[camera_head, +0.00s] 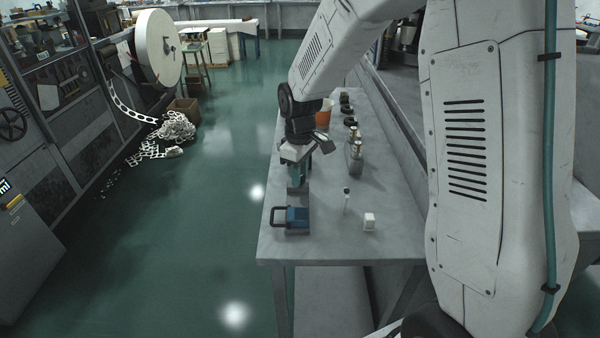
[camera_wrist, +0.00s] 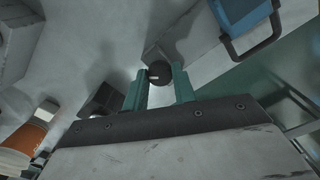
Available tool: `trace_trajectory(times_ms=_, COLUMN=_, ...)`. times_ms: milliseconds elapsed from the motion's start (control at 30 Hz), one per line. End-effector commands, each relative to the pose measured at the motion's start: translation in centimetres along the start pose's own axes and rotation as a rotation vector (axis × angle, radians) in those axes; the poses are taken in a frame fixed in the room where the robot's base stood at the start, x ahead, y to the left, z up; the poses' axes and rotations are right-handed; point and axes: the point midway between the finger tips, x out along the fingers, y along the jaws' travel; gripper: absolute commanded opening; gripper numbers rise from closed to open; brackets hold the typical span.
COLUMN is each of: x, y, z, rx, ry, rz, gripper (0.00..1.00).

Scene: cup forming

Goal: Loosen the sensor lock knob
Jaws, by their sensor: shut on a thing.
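The sensor lock knob (camera_wrist: 159,72), small, round and black with a pale mark, shows in the wrist view between the two teal fingertips of my gripper (camera_wrist: 160,80). My gripper is shut on it. The knob sits against a grey block (camera_wrist: 172,38), which I take to be the sensor's housing. In the head view my gripper (camera_head: 298,172) points down at the left side of the grey bench, and the knob is hidden there by the fingers and wrist.
On the bench (camera_head: 320,238), a blue case (camera_head: 297,217) with a dark handle lies just in front of my gripper. A white block (camera_head: 369,220) stands to its right. An orange cup (camera_head: 324,116) and several small containers stand farther back. The bench's left edge is close.

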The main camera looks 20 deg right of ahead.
Motion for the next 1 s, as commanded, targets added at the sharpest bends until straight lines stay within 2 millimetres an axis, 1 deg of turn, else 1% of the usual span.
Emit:
trace_trajectory(times_ms=200, x=-0.07, y=0.06, z=-0.04, rx=-0.192, ry=0.001, rz=0.001, gripper=0.04)
trace_trajectory(times_ms=500, x=-0.07, y=0.08, z=-0.05, rx=-0.392, ry=0.001, rz=0.002, gripper=0.04)
trace_trajectory(times_ms=733, x=-0.08, y=0.09, z=-0.06, rx=-0.472, ry=0.002, rz=0.002, gripper=0.04)
trace_trajectory(times_ms=1000, x=-0.08, y=0.1, z=-0.06, rx=-0.5, ry=0.002, rz=0.002, gripper=0.04)
